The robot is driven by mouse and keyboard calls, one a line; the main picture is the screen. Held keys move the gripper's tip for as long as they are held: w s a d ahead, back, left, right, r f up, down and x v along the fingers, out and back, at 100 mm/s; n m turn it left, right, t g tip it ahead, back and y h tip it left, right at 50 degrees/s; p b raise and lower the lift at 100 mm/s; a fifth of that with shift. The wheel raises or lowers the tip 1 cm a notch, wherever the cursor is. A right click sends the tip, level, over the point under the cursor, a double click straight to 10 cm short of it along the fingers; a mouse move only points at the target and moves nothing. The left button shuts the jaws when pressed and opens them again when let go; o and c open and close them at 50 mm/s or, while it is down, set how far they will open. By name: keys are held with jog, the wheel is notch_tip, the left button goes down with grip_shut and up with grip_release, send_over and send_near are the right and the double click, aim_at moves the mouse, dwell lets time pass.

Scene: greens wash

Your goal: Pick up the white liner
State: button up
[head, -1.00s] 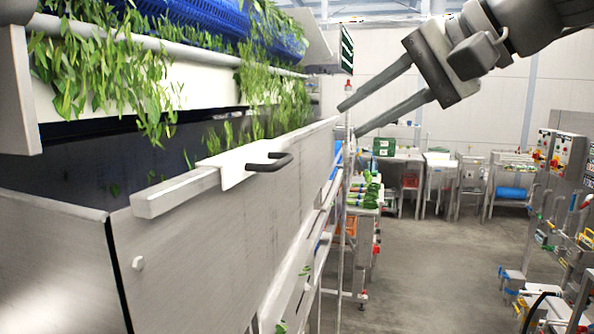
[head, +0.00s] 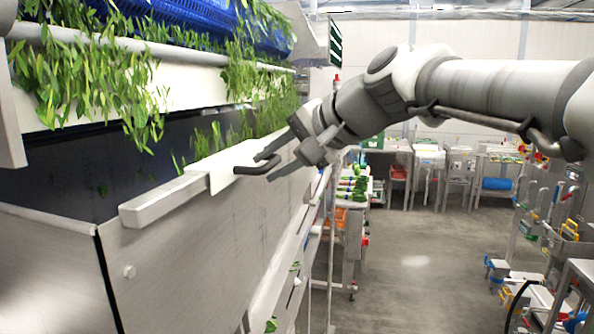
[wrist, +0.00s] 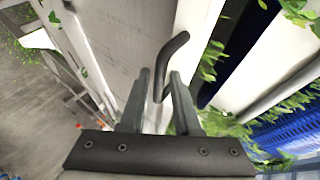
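A white plate-like piece, which looks like the white liner (head: 222,170), lies over the top rim of the steel tank in the head view. A dark curved handle (head: 248,170) sticks out from it over the tank's outer side. My gripper (head: 264,168) is open at the handle, with one finger on either side of its free end. In the wrist view, the handle (wrist: 176,46) reaches down between the two fingers of my gripper (wrist: 160,74). A gap shows between the fingers, and they are not closed on it. Contact with either finger cannot be told.
The steel tank (head: 190,265) fills the left, with a grey bar (head: 160,203) along its rim. Leafy greens (head: 85,80) hang over a white panel above the tank. A cart with green bundles (head: 352,190) stands behind my gripper.

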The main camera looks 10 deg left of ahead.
jog(key=shift+w+a+f, duration=0.2)
jog(key=shift+a+f, duration=0.05)
jog(key=shift+a, duration=0.1)
grip_shut()
jog(key=shift+r, duration=0.15)
